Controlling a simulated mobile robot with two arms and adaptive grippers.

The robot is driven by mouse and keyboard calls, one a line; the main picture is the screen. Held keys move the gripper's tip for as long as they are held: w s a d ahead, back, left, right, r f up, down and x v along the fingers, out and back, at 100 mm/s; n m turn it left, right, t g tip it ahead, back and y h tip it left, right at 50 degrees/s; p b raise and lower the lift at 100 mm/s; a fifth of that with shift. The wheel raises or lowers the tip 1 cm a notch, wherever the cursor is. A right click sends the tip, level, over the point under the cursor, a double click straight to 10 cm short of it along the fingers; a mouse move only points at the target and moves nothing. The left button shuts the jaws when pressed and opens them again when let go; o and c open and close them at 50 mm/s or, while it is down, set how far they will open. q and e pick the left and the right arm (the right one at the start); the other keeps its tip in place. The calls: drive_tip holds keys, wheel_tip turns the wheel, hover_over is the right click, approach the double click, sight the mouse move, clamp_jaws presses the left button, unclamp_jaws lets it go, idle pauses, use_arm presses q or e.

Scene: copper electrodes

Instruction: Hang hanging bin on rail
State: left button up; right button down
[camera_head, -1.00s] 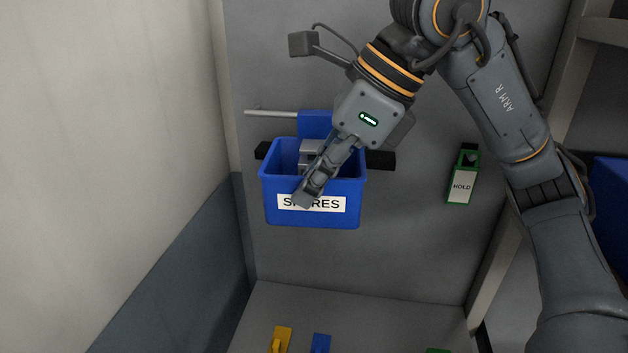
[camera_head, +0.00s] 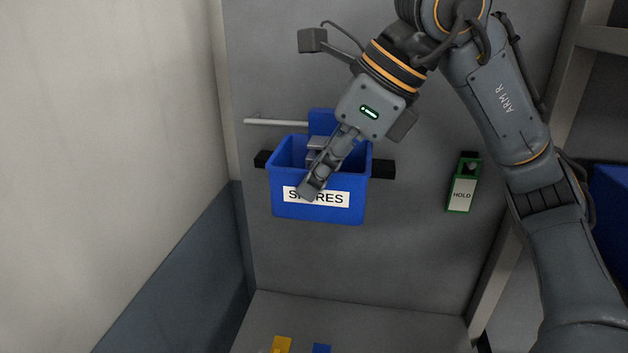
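The blue hanging bin (camera_head: 285,208) with a white "SPARES" label is upright in front of the grey wall panel. Its raised back plate (camera_head: 321,117) overlaps the line of the pale rail (camera_head: 275,122), whose left end shows. Whether the plate is hooked on the rail or only in front of it, I cannot tell. My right gripper (camera_head: 316,172) is shut on the bin's front wall, with one finger outside over the label and the other inside. My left gripper is not in view.
A black bar (camera_head: 382,169) runs behind the bin. Yellow (camera_head: 281,345) and blue (camera_head: 321,348) pieces lie on the ledge below. A pale wall stands close on the left.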

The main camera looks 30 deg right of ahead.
drive_tip(key=shift+w+d+r, duration=0.1)
drive_tip(key=shift+w+d, duration=0.4)
drive_tip(key=shift+w, duration=0.15)
drive_tip(key=shift+w+d, duration=0.45)
drive_tip(key=shift+w, duration=0.2)
drive_tip(key=shift+w+d+p, duration=0.3)
drive_tip(key=shift+w+d, duration=0.25)
drive_tip(key=shift+w, duration=0.2)
drive_tip(key=shift+w+d+p, duration=0.3)
drive_tip(key=shift+w+d, duration=0.25)
drive_tip(key=shift+w, duration=0.15)
drive_tip(key=shift+f+b, duration=1.2)
drive_tip(key=shift+f, duration=0.35)
drive_tip(key=c, duration=1.4)
unclamp_jaws()
drive_tip(key=shift+c, duration=0.2)
drive_tip(key=shift+s, duration=0.1)
drive_tip(key=shift+f, duration=0.1)
drive_tip(key=v, duration=1.2)
